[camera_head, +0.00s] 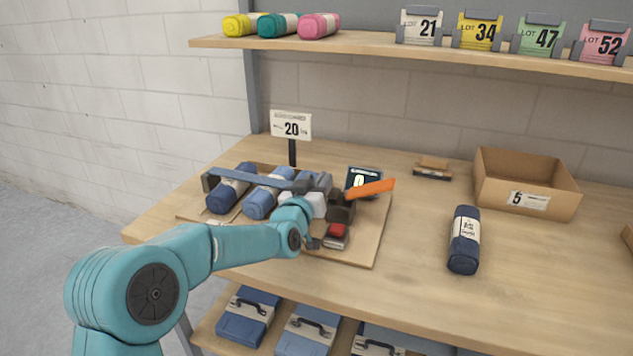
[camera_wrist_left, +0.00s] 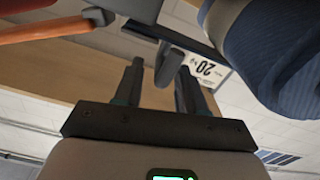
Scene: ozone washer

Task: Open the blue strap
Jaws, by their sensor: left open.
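The blue strap (camera_head: 250,178) is a flat bar lying across the blue rolls, from a dark post at the left to near my gripper. My left gripper (camera_head: 318,183) is at the strap's right end, which it partly hides. In the left wrist view, its two dark fingers (camera_wrist_left: 160,88) are apart. A grey tab (camera_wrist_left: 169,62) shows between the fingertips, at the end of a dark bar (camera_wrist_left: 172,36); I cannot tell whether they touch. An orange lever (camera_head: 370,188) sticks out to the right, and it also shows in the left wrist view (camera_wrist_left: 45,30). My right gripper is out of view.
A blue roll (camera_wrist_left: 285,70) is close beside the fingers. A "20" sign (camera_head: 291,126) stands behind the rolls. A lone navy roll (camera_head: 465,240) and a cardboard box (camera_head: 525,182) are at the right. The table between them and the wooden board (camera_head: 362,250) is clear.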

